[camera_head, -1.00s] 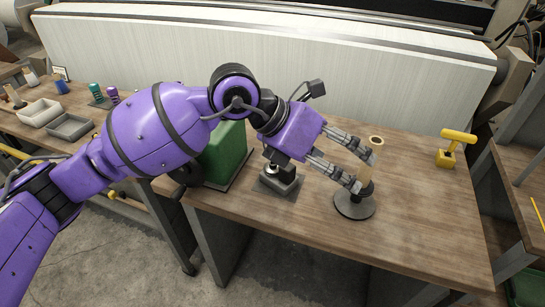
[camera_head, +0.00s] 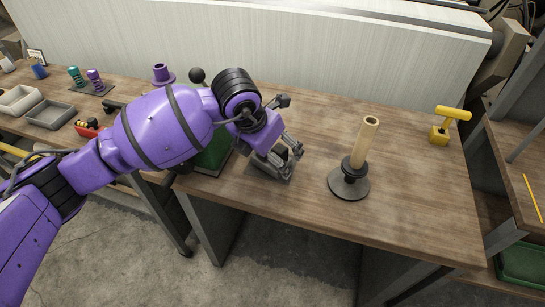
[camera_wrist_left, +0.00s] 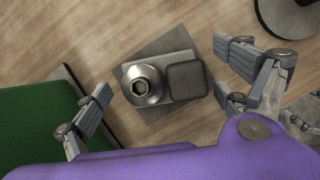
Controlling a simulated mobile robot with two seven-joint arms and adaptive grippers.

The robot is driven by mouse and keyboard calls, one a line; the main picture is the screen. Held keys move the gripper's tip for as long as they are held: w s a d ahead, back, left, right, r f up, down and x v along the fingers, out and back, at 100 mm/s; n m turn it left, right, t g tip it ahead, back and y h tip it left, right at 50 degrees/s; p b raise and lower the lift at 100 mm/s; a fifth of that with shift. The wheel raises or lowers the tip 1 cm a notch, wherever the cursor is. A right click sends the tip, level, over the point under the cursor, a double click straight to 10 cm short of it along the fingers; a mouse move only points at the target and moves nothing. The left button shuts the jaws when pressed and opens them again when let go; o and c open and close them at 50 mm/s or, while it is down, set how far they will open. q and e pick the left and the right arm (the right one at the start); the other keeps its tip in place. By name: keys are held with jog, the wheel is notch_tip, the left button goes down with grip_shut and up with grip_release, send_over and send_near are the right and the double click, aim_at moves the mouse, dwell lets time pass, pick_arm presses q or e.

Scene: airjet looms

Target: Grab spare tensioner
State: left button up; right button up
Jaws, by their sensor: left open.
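A grey block with a round metal cap with a dark hex hole and a dark square pad, likely the spare tensioner (camera_wrist_left: 188,82), sits on a flat grey plate (camera_wrist_left: 158,112) on the wooden bench. My left gripper (camera_head: 287,158) is open above it. In the left wrist view, the block lies between the spread fingers of this gripper (camera_wrist_left: 163,88), and no finger visibly touches it. In the head view the gripper hides most of the block. My right gripper is not in view.
A tan tube (camera_head: 364,142) stands upright on a round dark base (camera_head: 348,186) right of my gripper. A yellow T-shaped tool (camera_head: 440,132) stands at the far right. Grey trays (camera_head: 50,115) lie at left.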

pick_arm(q)
jog(key=shift+w+f, duration=0.1)
jog(key=shift+f, duration=0.1)
jog(key=c, duration=1.6)
jog(key=shift+r, duration=0.15)
